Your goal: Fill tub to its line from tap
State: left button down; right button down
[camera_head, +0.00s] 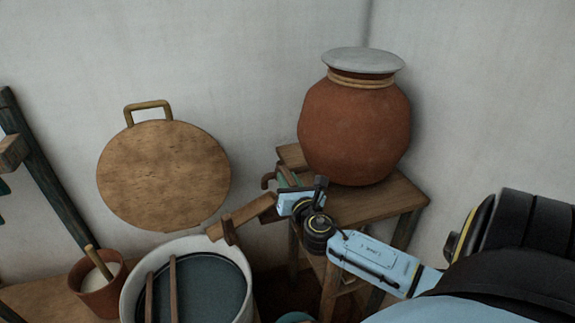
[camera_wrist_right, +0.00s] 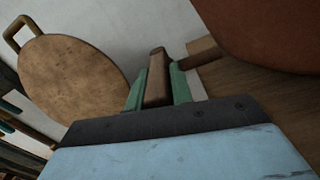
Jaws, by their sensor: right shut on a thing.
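The tub (camera_head: 244,262) is pale and round, at the bottom of the head view. Dark liquid (camera_head: 212,285) lies in it below the rim, and two wooden sticks cross its mouth. I cannot make out its line. My right gripper (camera_head: 287,181) is at the left of the clay jar (camera_head: 355,130), with its green fingers (camera_wrist_right: 157,90) shut on a brown wooden piece, seemingly the tap handle (camera_wrist_right: 155,78). The tap outlet is largely hidden by the gripper. A wooden spout (camera_head: 243,214) slopes from there to the tub's rim. No stream of water is discernible. My left gripper is out of view.
The jar stands on a wooden stand (camera_head: 385,203) in the wall corner. A round wooden lid (camera_head: 163,175) with a handle leans by the wall. A small clay pot (camera_head: 103,298) with a stick stands left of the tub. Dark loom timber (camera_head: 40,160) is at far left.

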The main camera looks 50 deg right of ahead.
jog(key=c, duration=1.2)
grip_release()
jog(key=shift+c, duration=0.2)
jog(key=shift+s, duration=0.1)
jog(key=v, duration=1.3)
jog(key=shift+a, duration=0.15)
